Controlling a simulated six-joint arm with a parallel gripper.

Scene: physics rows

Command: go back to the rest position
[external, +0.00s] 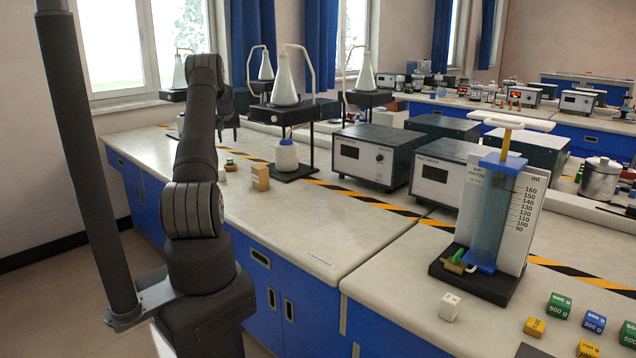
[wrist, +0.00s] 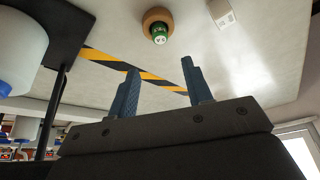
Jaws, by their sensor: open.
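My gripper (external: 229,128) hangs above the far left part of the bench in the external view, fingers pointing down. In the wrist view my gripper (wrist: 158,66) shows two dark blue fingers spread apart with nothing between them. A small green weight (wrist: 159,34) in a round wooden holder (wrist: 157,15) sits on the bench beyond the fingertips. The green weight also shows in the external view (external: 230,162), below my gripper. The gripper is apart from it.
A wooden block (external: 260,177) and a stand with a white bottle (external: 286,155) are to the right of my gripper. Grey meter boxes (external: 363,157) and a piston apparatus (external: 490,215) stand farther right. Colored weights (external: 594,321) lie at the front right. The bench middle (external: 300,225) is clear.

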